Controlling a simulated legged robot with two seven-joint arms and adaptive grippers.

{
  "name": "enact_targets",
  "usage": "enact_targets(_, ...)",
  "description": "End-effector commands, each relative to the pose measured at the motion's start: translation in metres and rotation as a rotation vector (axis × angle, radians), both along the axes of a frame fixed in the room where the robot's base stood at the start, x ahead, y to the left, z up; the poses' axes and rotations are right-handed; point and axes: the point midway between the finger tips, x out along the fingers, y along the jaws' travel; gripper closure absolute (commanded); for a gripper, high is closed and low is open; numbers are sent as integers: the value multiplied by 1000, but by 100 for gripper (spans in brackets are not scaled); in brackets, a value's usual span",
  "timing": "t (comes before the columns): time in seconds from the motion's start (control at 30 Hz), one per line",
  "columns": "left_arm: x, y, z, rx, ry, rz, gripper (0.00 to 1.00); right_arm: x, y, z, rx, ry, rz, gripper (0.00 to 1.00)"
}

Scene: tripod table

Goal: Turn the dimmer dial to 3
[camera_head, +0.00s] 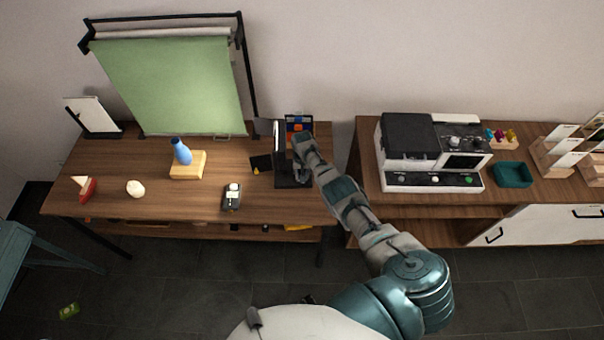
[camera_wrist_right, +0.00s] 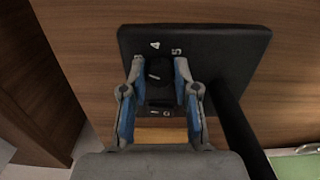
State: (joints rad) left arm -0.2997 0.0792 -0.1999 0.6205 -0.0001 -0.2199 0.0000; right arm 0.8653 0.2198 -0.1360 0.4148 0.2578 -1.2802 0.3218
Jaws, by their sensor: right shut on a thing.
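The dimmer is a dark base (camera_head: 290,183) at the right end of the left table. In the right wrist view its black plate (camera_wrist_right: 228,50) fills the top middle, with pale digits around the dial; a 4 and a 5 show at the top, and smaller marks low down. My right gripper (camera_head: 301,172) reaches over the base from the right. In the wrist view its two blue-padded fingers (camera_wrist_right: 159,88) are shut on the black dial (camera_wrist_right: 159,72), one on each side. The dial's setting cannot be read clearly, and the 3 is not legible. My left gripper is out of view.
A dark post (camera_wrist_right: 232,112) rises beside the dial. A blue-and-orange item (camera_head: 299,126) stands behind the base. A black square (camera_head: 261,164) and a small dark device (camera_head: 232,197) lie to the left.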

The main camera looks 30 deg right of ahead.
Motion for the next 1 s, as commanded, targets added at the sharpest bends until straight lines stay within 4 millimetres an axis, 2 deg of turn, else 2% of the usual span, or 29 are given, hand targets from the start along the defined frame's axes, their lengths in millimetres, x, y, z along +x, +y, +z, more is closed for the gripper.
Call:
enact_targets(0.3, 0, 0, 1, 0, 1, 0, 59, 1, -1, 1, -1, -2, -103, 100)
enact_targets(0.8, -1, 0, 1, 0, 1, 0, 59, 1, -1, 1, -2, -2, -118, 100)
enact_targets(0.83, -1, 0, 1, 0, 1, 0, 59, 1, -1, 1, -2, -2, -118, 63)
enact_targets(0.9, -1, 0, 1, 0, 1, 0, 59, 1, -1, 1, -2, -1, -118, 45)
enact_targets(1.0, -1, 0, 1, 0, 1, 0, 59, 0, -1, 0, -2, -1, -118, 45)
